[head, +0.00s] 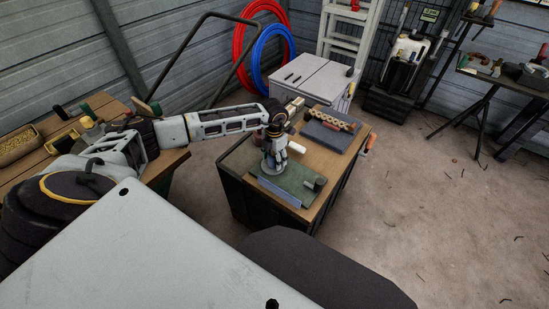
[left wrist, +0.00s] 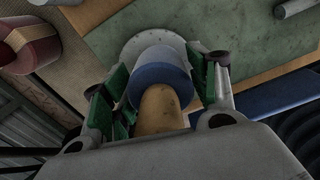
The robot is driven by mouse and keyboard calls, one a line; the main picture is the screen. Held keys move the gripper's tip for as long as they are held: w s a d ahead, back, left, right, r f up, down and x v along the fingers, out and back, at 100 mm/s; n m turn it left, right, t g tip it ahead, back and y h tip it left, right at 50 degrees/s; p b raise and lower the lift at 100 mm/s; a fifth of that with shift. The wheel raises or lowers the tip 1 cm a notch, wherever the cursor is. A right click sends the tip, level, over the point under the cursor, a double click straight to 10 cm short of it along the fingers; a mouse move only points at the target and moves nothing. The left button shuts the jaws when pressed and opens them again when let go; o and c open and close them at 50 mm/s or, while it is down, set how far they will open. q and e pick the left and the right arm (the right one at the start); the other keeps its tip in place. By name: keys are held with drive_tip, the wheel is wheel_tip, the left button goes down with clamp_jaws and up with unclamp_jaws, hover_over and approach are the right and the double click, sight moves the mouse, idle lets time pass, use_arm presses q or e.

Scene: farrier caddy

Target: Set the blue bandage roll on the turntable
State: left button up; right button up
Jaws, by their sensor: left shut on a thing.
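The blue bandage roll (left wrist: 158,72) is between the green-padded fingers of my left gripper (left wrist: 160,88) in the left wrist view. The gripper is shut on it. A tan cylinder (left wrist: 160,108) lies in line with the roll, on the camera side. The turntable, a pale grey disc (left wrist: 132,42), shows just beyond the roll. In the head view my left gripper (head: 273,160) points down over the disc (head: 264,171), and the roll is hard to make out there. I cannot tell whether the roll touches the disc. My right gripper is not in view.
The disc is on a green mat (head: 298,180) on a wooden-topped cabinet (head: 237,157). A grey cylinder (head: 320,183) and a blue-grey bar (head: 278,193) are at the mat. A white cylinder (head: 297,147) is close behind the gripper. A grey tray (head: 327,133) lies farther back.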

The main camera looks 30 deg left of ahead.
use_arm(q)
drive_tip(key=shift+f, duration=0.15)
drive_tip(key=o, duration=1.7)
drive_tip(key=shift+r, duration=5.95)
